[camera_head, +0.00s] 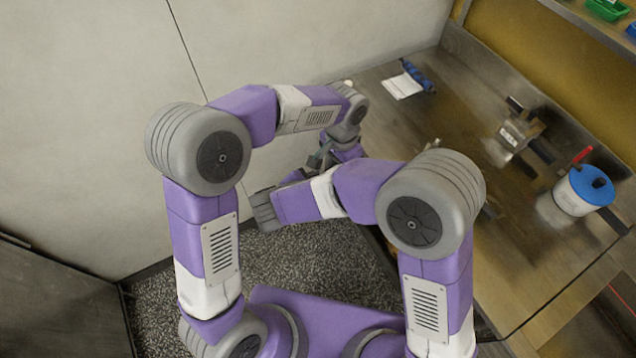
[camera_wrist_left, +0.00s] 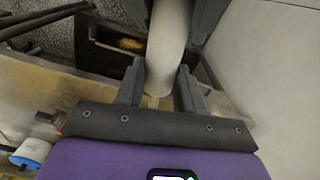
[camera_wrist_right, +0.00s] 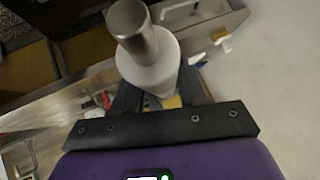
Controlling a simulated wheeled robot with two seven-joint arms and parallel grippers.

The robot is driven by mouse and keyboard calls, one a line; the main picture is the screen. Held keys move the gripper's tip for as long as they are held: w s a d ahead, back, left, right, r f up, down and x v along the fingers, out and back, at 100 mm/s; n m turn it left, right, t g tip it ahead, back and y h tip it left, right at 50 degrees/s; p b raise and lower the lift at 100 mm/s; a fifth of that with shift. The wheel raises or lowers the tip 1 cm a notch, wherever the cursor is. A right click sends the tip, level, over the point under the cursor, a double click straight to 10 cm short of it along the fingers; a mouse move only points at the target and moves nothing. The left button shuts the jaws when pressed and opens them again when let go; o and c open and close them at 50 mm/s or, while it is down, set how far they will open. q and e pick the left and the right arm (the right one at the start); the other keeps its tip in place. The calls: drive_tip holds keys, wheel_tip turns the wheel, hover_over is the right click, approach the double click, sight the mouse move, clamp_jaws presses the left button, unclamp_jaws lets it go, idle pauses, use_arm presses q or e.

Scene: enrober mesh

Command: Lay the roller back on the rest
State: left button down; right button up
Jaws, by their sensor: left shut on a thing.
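The roller (camera_wrist_left: 166,50) is a pale white cylinder in the left wrist view, with its lower end between my left gripper's fingers (camera_wrist_left: 158,84). My left gripper (camera_head: 319,158) is shut on it. In the right wrist view the roller (camera_wrist_right: 150,68) has a bare metal end towards the camera and lies in front of the fingers of my right gripper (camera_wrist_right: 160,96). Those fingers stand apart; whether they touch the roller cannot be told. In the head view my right gripper (camera_head: 264,210) is left of and below my left one. The rest cannot be made out.
The worktop (camera_head: 480,240) at right carries a white tub with a blue lid (camera_head: 583,190), a metal device with dark handles (camera_head: 520,130), and a white sheet (camera_head: 402,85) beside a blue item (camera_head: 418,75). A pale wall (camera_head: 90,120) stands close on the left.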

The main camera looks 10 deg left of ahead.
drive_tip(key=c, duration=0.4)
use_arm(q)
drive_tip(key=c, duration=0.6)
unclamp_jaws()
use_arm(e)
clamp_jaws()
use_arm(q)
wheel_tip(320, 180, up, 12)
drive_tip(key=shift+a, duration=0.1)
